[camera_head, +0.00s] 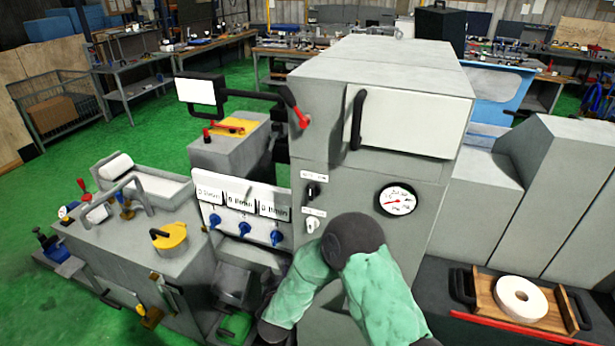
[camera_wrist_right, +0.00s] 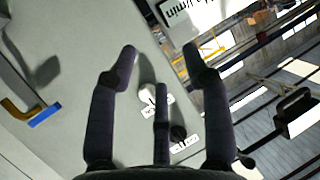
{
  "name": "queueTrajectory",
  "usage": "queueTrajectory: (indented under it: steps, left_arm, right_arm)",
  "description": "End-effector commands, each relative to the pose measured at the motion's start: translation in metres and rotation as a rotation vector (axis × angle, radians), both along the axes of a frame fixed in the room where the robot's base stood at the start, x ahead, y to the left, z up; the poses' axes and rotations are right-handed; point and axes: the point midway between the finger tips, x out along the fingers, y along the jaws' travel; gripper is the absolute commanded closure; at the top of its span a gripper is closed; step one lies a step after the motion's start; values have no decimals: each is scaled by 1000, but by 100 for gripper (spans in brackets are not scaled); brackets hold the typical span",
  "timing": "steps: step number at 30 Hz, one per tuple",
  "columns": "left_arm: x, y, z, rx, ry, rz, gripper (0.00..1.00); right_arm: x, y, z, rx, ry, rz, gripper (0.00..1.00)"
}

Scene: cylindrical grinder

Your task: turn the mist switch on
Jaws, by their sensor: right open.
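Two small rotary switches sit on the grey front of the grinder cabinet, a black one (camera_head: 311,190) above a white one (camera_head: 312,225), each with a small label too blurred to read. I cannot tell by label which is the mist switch. In the right wrist view, the white switch (camera_wrist_right: 147,93) lies between the spread fingers, and the black switch (camera_wrist_right: 179,133) lies lower, near the middle finger. My right gripper (camera_wrist_right: 158,62) is open and empty, facing the cabinet; contact cannot be told. In the head view my arm mostly hides it. My left gripper is not in view.
A round gauge (camera_head: 397,200) is right of the switches. A white panel with blue knobs (camera_head: 244,229) is to the left. A red-tipped black handle (camera_head: 297,108) and a black door handle (camera_head: 357,120) stick out above. A wooden tray (camera_head: 484,297) holds a white wheel at right.

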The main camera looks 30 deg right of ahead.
Motion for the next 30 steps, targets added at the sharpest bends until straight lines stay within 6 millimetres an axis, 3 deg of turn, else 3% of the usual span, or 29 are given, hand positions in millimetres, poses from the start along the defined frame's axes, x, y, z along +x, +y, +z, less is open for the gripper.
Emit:
queueTrajectory:
  steps: [1,3,6,10,17,30]
  left_arm:
    - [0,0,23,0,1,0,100]
    - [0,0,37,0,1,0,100]
    - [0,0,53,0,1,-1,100]
    - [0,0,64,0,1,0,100]
    - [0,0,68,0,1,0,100]
    - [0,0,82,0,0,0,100]
  right_arm:
    - [5,-10,50,-46,-63,-53,51]
    - [6,-24,96,-110,-132,-131,51]
    - [1,-39,147,-184,-205,-228,51]
    - [-7,-50,187,-242,-257,-315,51]
    - [-8,-62,203,-271,-278,-363,51]
    - [39,-117,203,-270,-276,-360,51]
